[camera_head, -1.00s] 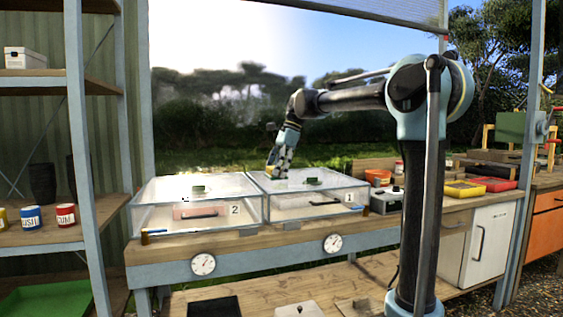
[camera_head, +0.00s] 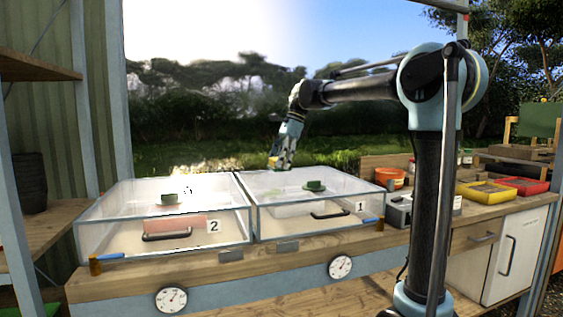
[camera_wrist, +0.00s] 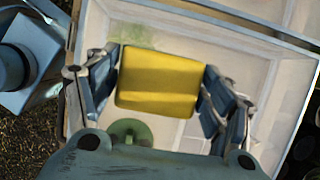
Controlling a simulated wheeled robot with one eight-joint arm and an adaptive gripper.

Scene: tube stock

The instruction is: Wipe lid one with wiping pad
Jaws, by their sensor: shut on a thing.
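Lid one (camera_head: 350,187) is the clear top of the right glass box, labelled 1, with a round green knob (camera_head: 314,186) in its middle. My gripper (camera_head: 280,165) is over the back left part of this lid, pointing down. In the wrist view my gripper (camera_wrist: 160,85) is shut on the yellow wiping pad (camera_wrist: 158,80), one finger at each side. A faint green smear (camera_wrist: 135,36) shows on the lid beside the pad. The green knob also shows near my gripper in the wrist view (camera_wrist: 131,131). I cannot tell whether the pad touches the lid.
An orange bowl (camera_head: 390,177) and yellow and red trays (camera_head: 487,192) are on the right. A shelf post (camera_head: 98,100) stands at left.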

